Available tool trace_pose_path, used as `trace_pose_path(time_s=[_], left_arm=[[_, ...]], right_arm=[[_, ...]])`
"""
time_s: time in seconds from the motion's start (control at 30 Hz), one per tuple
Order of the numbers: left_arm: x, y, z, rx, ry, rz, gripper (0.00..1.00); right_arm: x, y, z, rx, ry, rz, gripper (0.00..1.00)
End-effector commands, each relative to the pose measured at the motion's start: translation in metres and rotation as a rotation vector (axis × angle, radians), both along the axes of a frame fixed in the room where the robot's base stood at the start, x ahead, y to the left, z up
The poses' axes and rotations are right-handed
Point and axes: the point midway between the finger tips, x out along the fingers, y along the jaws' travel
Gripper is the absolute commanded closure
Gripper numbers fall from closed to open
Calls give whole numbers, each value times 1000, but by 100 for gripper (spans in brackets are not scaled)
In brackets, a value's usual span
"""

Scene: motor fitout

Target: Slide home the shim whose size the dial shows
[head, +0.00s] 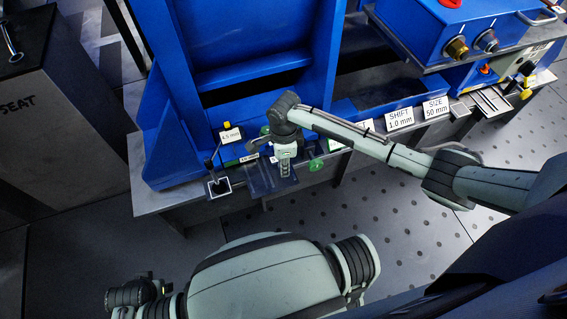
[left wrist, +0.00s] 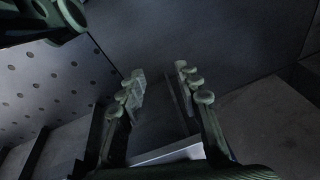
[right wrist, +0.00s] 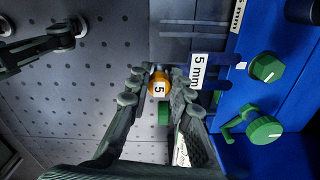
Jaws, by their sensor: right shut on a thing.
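My right gripper (head: 284,172) points down at the front ledge of the blue frame. A "1.5 mm" sign (head: 231,135) stands left of the gripper. I cannot make out a dial reading. My left gripper (left wrist: 160,90) is open and empty over dark floor and a box edge.
Signs "SHIFT 1.0 mm" (head: 400,118) and "SIZE 50 mm" (head: 436,107) stand right along the ledge. Green knobs (right wrist: 267,68) sit near the right gripper. A blue control box (head: 440,30) is at upper right.

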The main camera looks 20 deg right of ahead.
Motion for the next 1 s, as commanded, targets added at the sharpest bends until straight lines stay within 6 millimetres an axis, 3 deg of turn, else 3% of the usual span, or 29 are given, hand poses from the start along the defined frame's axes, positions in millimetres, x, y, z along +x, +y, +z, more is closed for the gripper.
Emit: trace_pose_path(time_s=[0.23, 0.4, 1.0], left_arm=[[-4, 0, -5, 4, 1, -8, 66], [-17, 6, -25, 17, 25, -23, 66], [15, -4, 26, -11, -26, 15, 66]], right_arm=[[0, 1, 2, 1, 0, 1, 100], [0, 1, 2, 0, -1, 2, 100], [0, 1, -51, 0, -1, 1, 100]])
